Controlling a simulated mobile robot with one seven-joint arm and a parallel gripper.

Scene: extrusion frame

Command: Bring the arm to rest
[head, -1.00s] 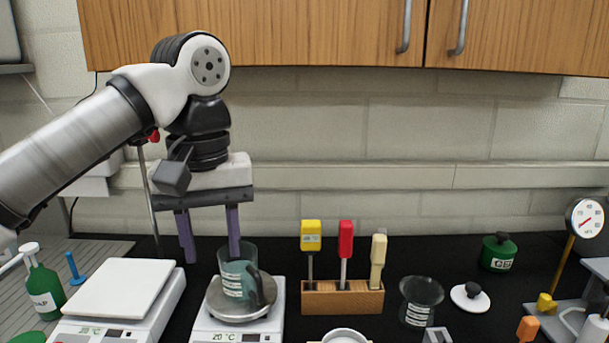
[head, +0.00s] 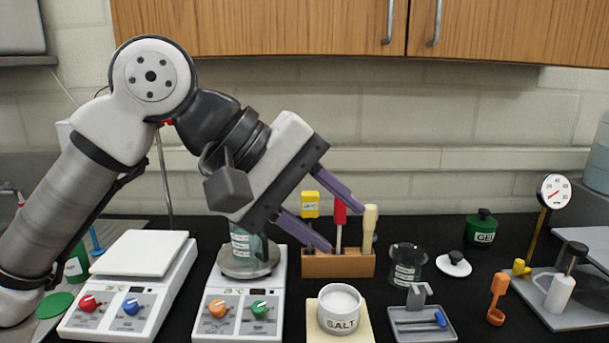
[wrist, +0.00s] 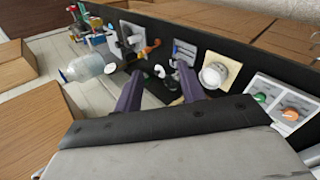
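My gripper (head: 338,217) is open and empty, its two purple fingers spread apart and tilted down to the right in the head view. It is in the air in front of the wooden tool block (head: 338,264). In the wrist view my gripper (wrist: 158,82) also shows nothing between its fingers. A glass beaker (head: 247,247) with greenish contents stands on the metal plate of the right hotplate (head: 238,312); my gripper partly hides its top.
A white salt jar (head: 341,311), a grey tray (head: 421,322) and an empty beaker (head: 406,265) stand to the right. A second hotplate (head: 133,285) stands at left. A dial thermometer (head: 552,191) rises at far right. Wooden cabinets (head: 270,28) hang above.

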